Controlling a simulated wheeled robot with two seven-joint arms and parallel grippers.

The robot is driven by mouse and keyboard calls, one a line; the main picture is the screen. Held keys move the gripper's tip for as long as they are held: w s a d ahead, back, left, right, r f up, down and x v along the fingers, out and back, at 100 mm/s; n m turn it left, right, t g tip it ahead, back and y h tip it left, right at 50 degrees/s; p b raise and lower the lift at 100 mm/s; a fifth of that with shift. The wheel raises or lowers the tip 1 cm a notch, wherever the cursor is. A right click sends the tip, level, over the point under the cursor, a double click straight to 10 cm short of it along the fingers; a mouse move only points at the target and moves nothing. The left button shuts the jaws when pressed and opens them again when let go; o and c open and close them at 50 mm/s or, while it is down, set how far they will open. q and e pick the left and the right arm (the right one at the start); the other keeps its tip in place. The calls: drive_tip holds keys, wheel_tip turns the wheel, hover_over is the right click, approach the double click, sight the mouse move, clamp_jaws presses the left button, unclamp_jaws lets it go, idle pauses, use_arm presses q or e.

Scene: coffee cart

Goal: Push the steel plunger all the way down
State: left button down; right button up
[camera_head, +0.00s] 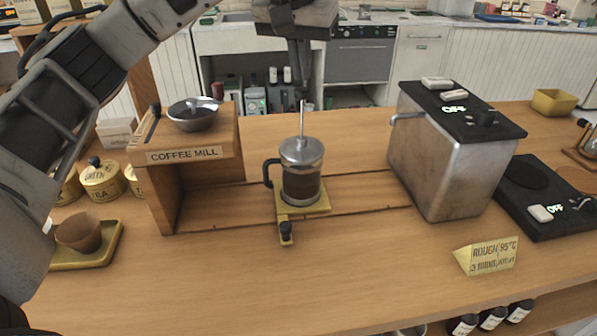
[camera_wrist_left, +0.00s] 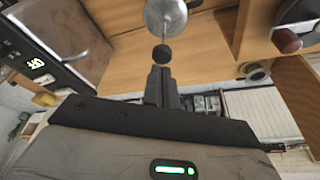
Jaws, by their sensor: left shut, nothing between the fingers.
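The French press (camera_head: 301,187) stands upright on a yellow holder (camera_head: 313,211) in the middle of the counter, with dark coffee in its glass. Its steel plunger rod (camera_head: 302,122) stands tall above the steel lid (camera_head: 302,151). In the left wrist view the plunger's dark round knob (camera_wrist_left: 162,53) shows just past my fingertips, with the steel lid (camera_wrist_left: 165,14) beyond. My left gripper (camera_head: 301,92) points down over the rod, shut and empty. Its fingers (camera_wrist_left: 161,72) are in line with the knob; I cannot tell whether they touch it. My right gripper is not in view.
The wooden coffee mill (camera_head: 190,158) stands left of the press and a steel boiler box (camera_head: 450,165) right of it. A yellow sign (camera_head: 487,256) stands front right. A brown cup (camera_head: 79,232) on a tray is front left. The counter before the press is clear.

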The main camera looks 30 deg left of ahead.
sight(300, 91)
use_arm(q)
drive_tip(key=shift+f+b, duration=0.55)
drive_tip(key=shift+f, duration=0.65)
drive_tip(key=shift+f+b, duration=0.9)
drive_tip(key=shift+f, duration=0.95)
idle(0.4)
drive_tip(key=shift+f, duration=0.2)
